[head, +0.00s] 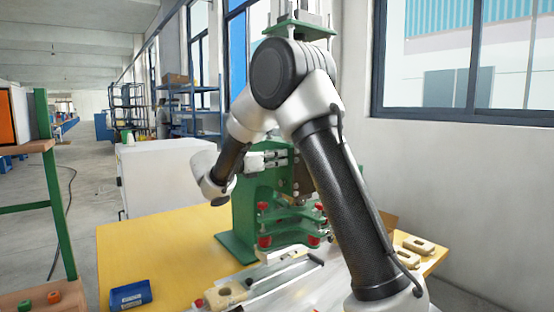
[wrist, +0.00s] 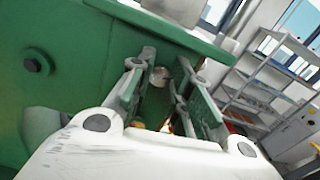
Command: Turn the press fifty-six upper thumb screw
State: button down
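The green press (head: 243,205) stands on the yellow table behind my arm in the head view. Its green side also fills the left of the wrist view (wrist: 75,75). My gripper (head: 287,158) is at the upper part of the press, pointing right. In the wrist view my gripper (wrist: 168,62) has its two fingers apart, with a small round metal knob (wrist: 160,77) between them, close to the left finger. It looks like a thumb screw, but I cannot tell whether a finger touches it. My arm hides part of the press.
Several red knobs sit lower on the press, one at its left (head: 264,241). Tan parts (head: 415,243) lie at the right. The yellow table (head: 160,250) is clear left of the press.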

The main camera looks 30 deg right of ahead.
jog(key=shift+m, duration=1.2)
jog(key=c, duration=1.4)
grip_release()
jog(key=shift+o, duration=0.6)
jog(key=shift+s+a+f, duration=0.1)
jog(key=shift+a, duration=0.8)
jog(key=s+a, duration=0.2)
jog(key=a, duration=0.8)
jog(key=shift+s+a, duration=0.15)
jog(key=shift+s, duration=0.1)
